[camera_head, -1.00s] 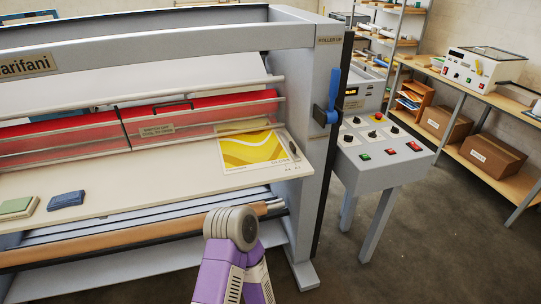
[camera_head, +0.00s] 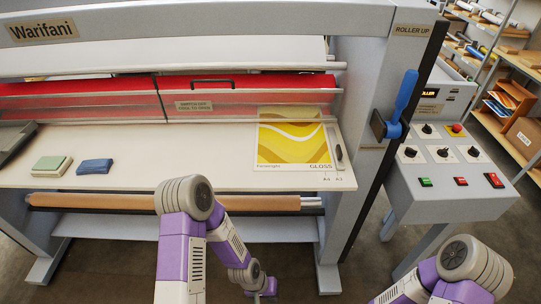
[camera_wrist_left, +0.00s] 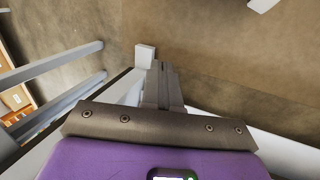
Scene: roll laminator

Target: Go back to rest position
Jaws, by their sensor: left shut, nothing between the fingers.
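My left arm folds down in front of the laminator (camera_head: 200,18), its purple forearm running to a wrist low in the middle of the head view. In the left wrist view my left gripper (camera_wrist_left: 161,72) is shut, with its fingers together and nothing between them. It points over bare floor, and the head view does not show its fingertips clearly. My right arm shows at the lower right of the head view, and its gripper is out of view.
A control panel (camera_head: 440,205) with buttons and a blue lever (camera_head: 404,105) stand right of the laminator's feed table (camera_head: 215,175). A yellow-patterned sheet (camera_head: 293,140), a green block (camera_head: 52,167) and a blue block (camera_head: 95,166) lie on that table. Shelves (camera_head: 532,65) are at the right.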

